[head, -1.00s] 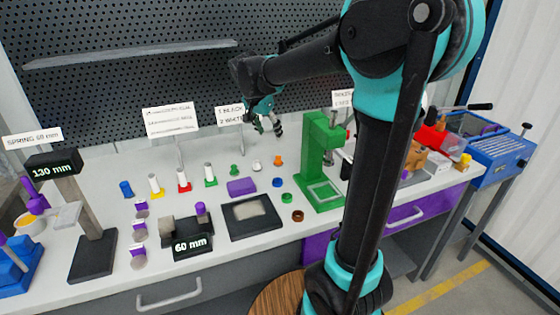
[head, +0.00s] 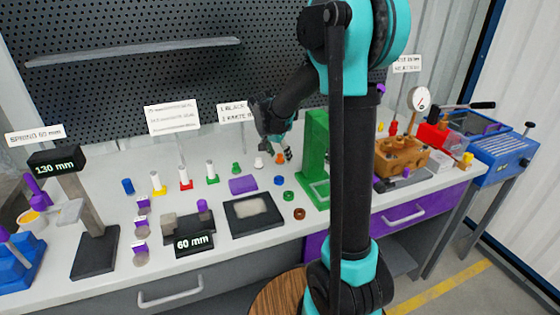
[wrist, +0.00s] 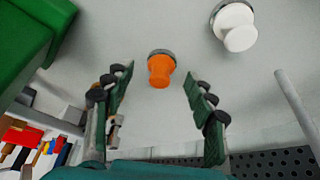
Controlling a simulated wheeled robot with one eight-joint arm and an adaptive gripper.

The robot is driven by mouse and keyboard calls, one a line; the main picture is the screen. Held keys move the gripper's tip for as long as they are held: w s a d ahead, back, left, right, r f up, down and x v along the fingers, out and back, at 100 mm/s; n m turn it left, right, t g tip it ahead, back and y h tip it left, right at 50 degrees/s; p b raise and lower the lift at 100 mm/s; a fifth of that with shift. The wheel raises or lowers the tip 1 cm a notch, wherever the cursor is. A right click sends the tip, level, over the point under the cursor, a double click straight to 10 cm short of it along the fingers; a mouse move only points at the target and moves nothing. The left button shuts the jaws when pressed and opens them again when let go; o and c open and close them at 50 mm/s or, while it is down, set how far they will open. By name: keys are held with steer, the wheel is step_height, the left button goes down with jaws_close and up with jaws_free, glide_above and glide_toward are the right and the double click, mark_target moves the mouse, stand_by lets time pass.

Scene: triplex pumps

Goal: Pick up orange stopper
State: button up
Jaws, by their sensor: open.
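The orange stopper (wrist: 160,70) stands on the white bench top, with a grey rim at its base in the wrist view. In the head view the orange stopper (head: 280,158) shows beside my gripper (head: 287,154), near the back of the bench. In the wrist view my gripper (wrist: 158,95) is open, with a finger on each side of the stopper's line. The stopper lies between and just beyond the fingertips, and I see no contact. The gripper holds nothing.
A white stopper (wrist: 236,26) stands near the orange one, with a green stopper (head: 236,168) farther left. A green press (head: 315,160) stands close on the right. A sign post (wrist: 298,108) stands near.

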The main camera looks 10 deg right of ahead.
mark_target(280, 154)
steer(key=shift+d+f, duration=0.1)
steer(key=shift+f, duration=0.25)
steer(key=shift+c, duration=0.4)
jaws_close()
steer(key=shift+r, duration=0.15)
step_height(280, 154, up, 20)
stand_by(0.4)
